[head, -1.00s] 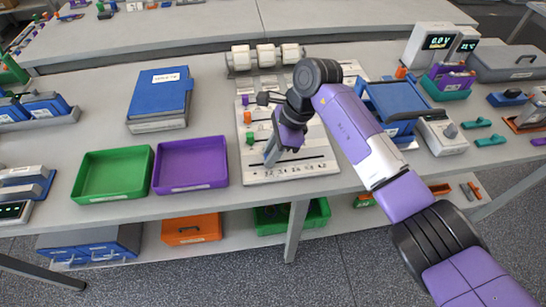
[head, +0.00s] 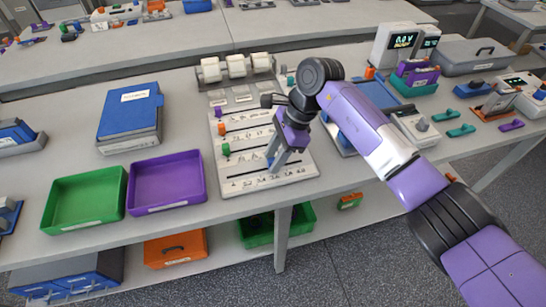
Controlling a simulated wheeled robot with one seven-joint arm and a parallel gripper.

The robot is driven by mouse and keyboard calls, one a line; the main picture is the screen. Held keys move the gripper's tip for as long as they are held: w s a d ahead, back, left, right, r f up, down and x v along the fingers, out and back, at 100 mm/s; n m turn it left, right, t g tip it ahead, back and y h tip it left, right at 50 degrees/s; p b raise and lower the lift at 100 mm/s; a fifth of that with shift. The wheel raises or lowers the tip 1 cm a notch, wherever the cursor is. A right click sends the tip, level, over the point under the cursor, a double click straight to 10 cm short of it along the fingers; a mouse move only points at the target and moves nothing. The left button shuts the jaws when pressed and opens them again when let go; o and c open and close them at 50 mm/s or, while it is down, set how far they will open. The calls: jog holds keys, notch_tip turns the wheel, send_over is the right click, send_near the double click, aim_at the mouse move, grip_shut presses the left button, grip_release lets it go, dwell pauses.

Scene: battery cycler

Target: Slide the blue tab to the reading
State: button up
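A white slider board (head: 300,170) lies on the bench with several slots and a row of numbers along its front edge. A purple tab (head: 218,112), an orange tab (head: 222,129) and a green tab (head: 226,149) stand at the left side of the board. My gripper (head: 272,166) points down over the front slot, above the middle of the numbers. Bluish-grey parts show at its fingertips, but I cannot separate the blue tab from the fingers. The gap between the fingers is too small to judge. A meter (head: 402,42) at the back right has a lit display, too small to read surely.
A green tray (head: 84,224) and a purple tray (head: 166,204) stand left of the board. A blue binder (head: 130,112) lies behind them. White rollers (head: 236,65) stand behind the board. A blue tray (head: 374,96) is close to my arm on the right.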

dwell(0.3)
jog(key=b+v, duration=0.1)
jog(key=v, duration=0.6)
jog(key=shift+r, duration=0.35)
jog(key=shift+d, duration=0.1)
